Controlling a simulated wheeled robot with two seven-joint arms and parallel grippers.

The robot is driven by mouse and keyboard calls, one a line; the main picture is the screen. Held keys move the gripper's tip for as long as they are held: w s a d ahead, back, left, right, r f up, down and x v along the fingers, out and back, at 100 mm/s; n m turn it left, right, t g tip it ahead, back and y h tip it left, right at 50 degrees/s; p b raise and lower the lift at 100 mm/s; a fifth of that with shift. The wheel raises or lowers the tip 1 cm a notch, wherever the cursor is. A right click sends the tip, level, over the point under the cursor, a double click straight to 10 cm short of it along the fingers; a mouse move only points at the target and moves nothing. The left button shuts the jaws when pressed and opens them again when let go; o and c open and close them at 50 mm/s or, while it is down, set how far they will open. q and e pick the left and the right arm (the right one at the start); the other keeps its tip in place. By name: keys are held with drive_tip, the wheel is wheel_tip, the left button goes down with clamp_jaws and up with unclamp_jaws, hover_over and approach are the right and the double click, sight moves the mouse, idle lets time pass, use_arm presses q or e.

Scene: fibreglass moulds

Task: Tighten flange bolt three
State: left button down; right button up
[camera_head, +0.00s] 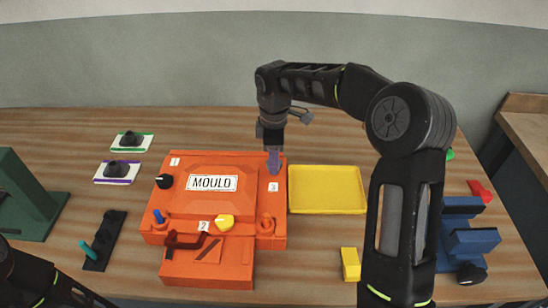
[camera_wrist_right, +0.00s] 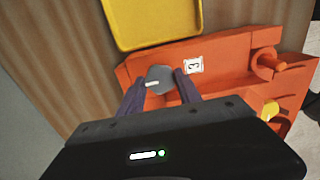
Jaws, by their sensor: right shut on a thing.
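The orange mould (camera_head: 212,171) lies on the table with a MOULD plate on top and number labels 1, 2 and 3. My right gripper (camera_head: 273,166) points down at its back right corner, beside label 3 (camera_head: 272,187). In the right wrist view, a round grey bolt head (camera_wrist_right: 157,76) with a white mark sits between the two fingers, beside label 3 (camera_wrist_right: 194,65). My right gripper is shut on this bolt head. In the head view the fingers hide the bolt. Only part of my left arm shows at the bottom left; its gripper is out of view.
A black knob (camera_head: 164,181) is by label 1 and a yellow knob (camera_head: 224,222) by label 2. A yellow tray (camera_head: 326,190) lies right of the mould. A yellow block (camera_head: 350,264), blue stand (camera_head: 470,241) and green stand (camera_head: 32,200) stand around. Bare table lies behind the mould.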

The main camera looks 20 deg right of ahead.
clamp_jaws()
